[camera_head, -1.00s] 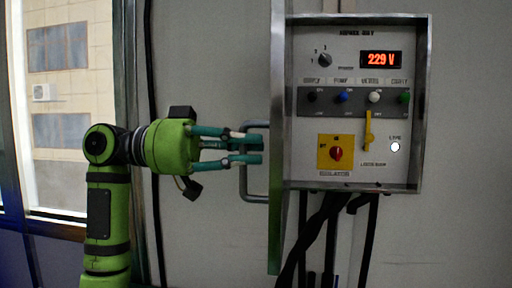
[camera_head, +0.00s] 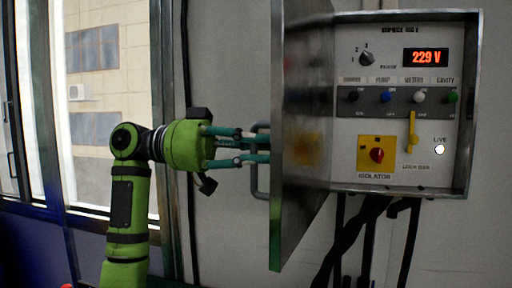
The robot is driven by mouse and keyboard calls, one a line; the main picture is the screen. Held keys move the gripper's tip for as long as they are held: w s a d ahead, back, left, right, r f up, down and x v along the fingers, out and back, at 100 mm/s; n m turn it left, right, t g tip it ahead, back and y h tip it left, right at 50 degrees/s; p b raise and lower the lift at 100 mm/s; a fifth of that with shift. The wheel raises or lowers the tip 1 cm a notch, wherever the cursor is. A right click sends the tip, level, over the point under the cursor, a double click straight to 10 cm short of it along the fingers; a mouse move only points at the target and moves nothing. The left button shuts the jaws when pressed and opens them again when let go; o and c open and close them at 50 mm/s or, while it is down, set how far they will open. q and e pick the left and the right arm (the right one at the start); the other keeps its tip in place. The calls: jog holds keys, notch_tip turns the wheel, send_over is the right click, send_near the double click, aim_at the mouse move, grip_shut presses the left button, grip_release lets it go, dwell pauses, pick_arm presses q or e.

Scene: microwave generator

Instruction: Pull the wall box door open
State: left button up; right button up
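The wall box (camera_head: 475,100) is on the right, with its door (camera_head: 300,190) standing open on the box's left side. I see the door's shiny inner face at a steep angle, with the panel's reflection in it. The grey handle (camera_head: 256,184) sticks out to the left from the door's outer side. My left gripper (camera_head: 262,150) reaches in from the left at the handle. Contact with the handle is unclear. My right gripper is out of view.
Inside the box are a red rotary isolator (camera_head: 377,155), a yellow lever (camera_head: 411,130), a row of toggles and a display (camera_head: 425,57) reading 229 V. Black cables (camera_head: 350,240) hang below. A window (camera_head: 95,90) is at the left.

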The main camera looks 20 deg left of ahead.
pick_arm(q)
jog(key=s+a, duration=0.2)
jog(key=a, duration=1)
dwell(0.5)
